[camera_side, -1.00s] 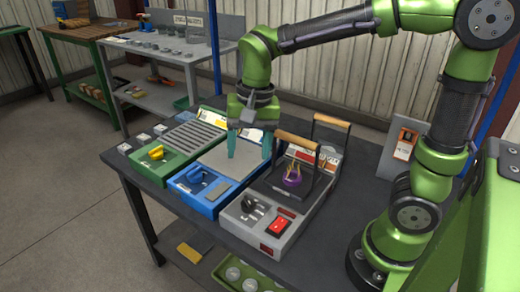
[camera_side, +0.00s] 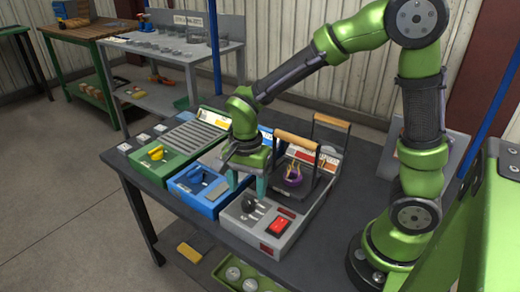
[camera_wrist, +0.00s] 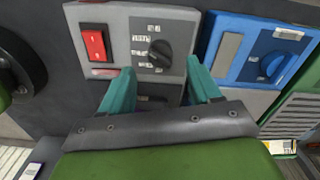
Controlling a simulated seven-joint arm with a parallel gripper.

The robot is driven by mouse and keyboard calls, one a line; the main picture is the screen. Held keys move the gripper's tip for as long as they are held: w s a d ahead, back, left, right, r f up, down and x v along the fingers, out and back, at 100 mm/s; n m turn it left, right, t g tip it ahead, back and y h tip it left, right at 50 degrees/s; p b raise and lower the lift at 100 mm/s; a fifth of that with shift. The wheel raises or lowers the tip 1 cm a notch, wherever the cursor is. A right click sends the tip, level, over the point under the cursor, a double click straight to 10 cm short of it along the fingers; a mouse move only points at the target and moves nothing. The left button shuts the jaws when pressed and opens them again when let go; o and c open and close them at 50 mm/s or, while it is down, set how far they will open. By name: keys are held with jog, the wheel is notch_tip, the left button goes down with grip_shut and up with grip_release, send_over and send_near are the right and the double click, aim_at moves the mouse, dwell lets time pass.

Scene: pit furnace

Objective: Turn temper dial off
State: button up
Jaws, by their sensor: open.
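The grey unit (camera_side: 285,238) carries a black dial (camera_side: 249,204) with printed marks around it. In the wrist view the black dial (camera_wrist: 160,53) lies just beyond my fingertips, between their lines. My gripper (camera_side: 247,186) is open, its two teal fingers pointing down over the grey unit. The fingers do not appear to touch the dial. A blue unit has a blue dial (camera_side: 196,174), also seen in the wrist view (camera_wrist: 272,66). A green unit has a yellow dial (camera_side: 156,152). I cannot read which dial is the temper one.
A red rocker switch (camera_side: 278,226) sits beside the black dial, also seen in the wrist view (camera_wrist: 96,42). Wooden-handled frames (camera_side: 296,140) and a purple ring-like piece (camera_side: 293,174) stand behind. The dark table (camera_side: 330,220) is clear at right.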

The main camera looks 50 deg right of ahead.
aim_at(248, 200)
jog(key=shift+f, duration=2.3)
jog(key=c, duration=1.1)
jog(key=shift+o, duration=0.2)
